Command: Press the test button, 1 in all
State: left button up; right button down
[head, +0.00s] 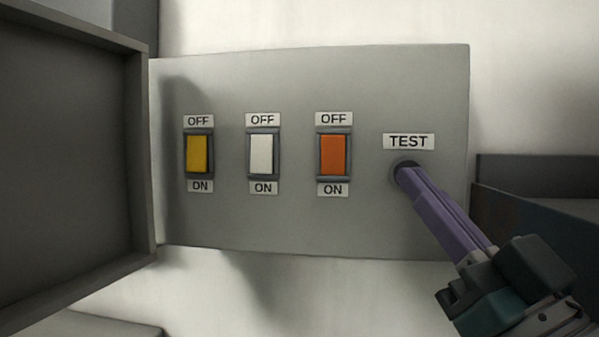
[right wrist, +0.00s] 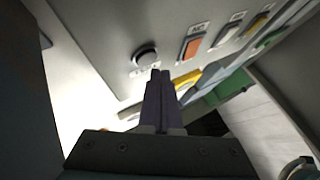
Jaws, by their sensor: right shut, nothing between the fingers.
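The test button (right wrist: 145,54) is a round dark button in a dark ring on the grey panel (head: 300,215). In the head view its ring (head: 397,168) shows just below the TEST label (head: 408,141), and the fingertips cover most of it. My right gripper (head: 409,175) is shut and empty, its purple fingers pointing at the button from the lower right. In the right wrist view the fingertips (right wrist: 160,72) are close beside the button's label. I cannot tell whether they touch the button. My left gripper is not in view.
Yellow (head: 199,154), white (head: 262,154) and orange (head: 333,155) rocker switches sit left of the button, labelled OFF above and ON below. An open grey door (head: 65,150) stands at the left. A dark box-like thing (head: 535,178) is at the right.

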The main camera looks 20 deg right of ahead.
jog(key=shift+w+d, duration=0.1)
jog(key=shift+w+d, duration=0.15)
jog(key=shift+w, duration=0.1)
dwell(0.5)
jog(key=shift+w+d, duration=0.2)
jog(key=shift+w, duration=0.15)
dwell(0.4)
dwell(0.3)
jog(key=shift+s+a, duration=0.45)
jog(key=shift+s, duration=0.3)
